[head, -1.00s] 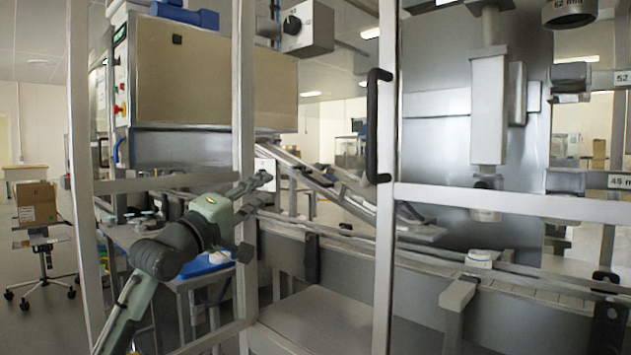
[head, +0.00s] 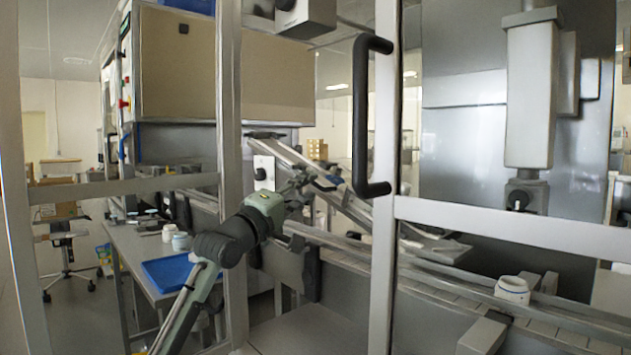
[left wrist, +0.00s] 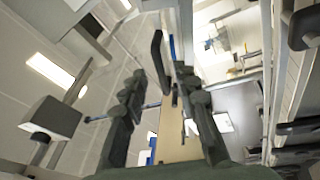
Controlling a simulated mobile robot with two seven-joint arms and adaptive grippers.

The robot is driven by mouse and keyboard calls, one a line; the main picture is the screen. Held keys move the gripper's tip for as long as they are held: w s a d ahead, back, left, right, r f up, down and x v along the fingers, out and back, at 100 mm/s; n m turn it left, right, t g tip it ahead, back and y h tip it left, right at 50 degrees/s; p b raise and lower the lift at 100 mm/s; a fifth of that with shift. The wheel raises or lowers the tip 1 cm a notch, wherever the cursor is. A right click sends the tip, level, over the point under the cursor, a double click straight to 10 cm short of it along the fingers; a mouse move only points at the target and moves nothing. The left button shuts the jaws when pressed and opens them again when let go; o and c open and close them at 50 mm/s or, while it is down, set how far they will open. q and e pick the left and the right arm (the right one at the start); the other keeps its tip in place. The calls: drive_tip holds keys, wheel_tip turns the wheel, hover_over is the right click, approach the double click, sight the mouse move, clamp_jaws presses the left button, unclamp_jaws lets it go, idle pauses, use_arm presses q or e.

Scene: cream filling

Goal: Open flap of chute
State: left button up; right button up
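A sloping metal chute (head: 345,205) runs down from below the beige cabinet toward the conveyor on the right. A small dark plate (head: 263,135) sits at its upper end; I cannot tell whether this is the flap. My left gripper (head: 300,180) is in front of the upper part of the chute, and its small dark fingers overlap it in the head view. In the left wrist view the two fingers (left wrist: 162,100) stand apart with nothing held between them. Whether they touch the chute cannot be seen. My right gripper is not in view.
A metal frame post (head: 230,170) stands close to my left arm. A black door handle (head: 360,115) is right of the gripper. A blue tray (head: 168,272) lies on a side table at left.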

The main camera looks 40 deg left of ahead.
sight(312, 184)
use_arm(q)
drive_tip(key=shift+x, duration=1.7)
drive_tip(key=shift+c, duration=0.4)
clamp_jaws()
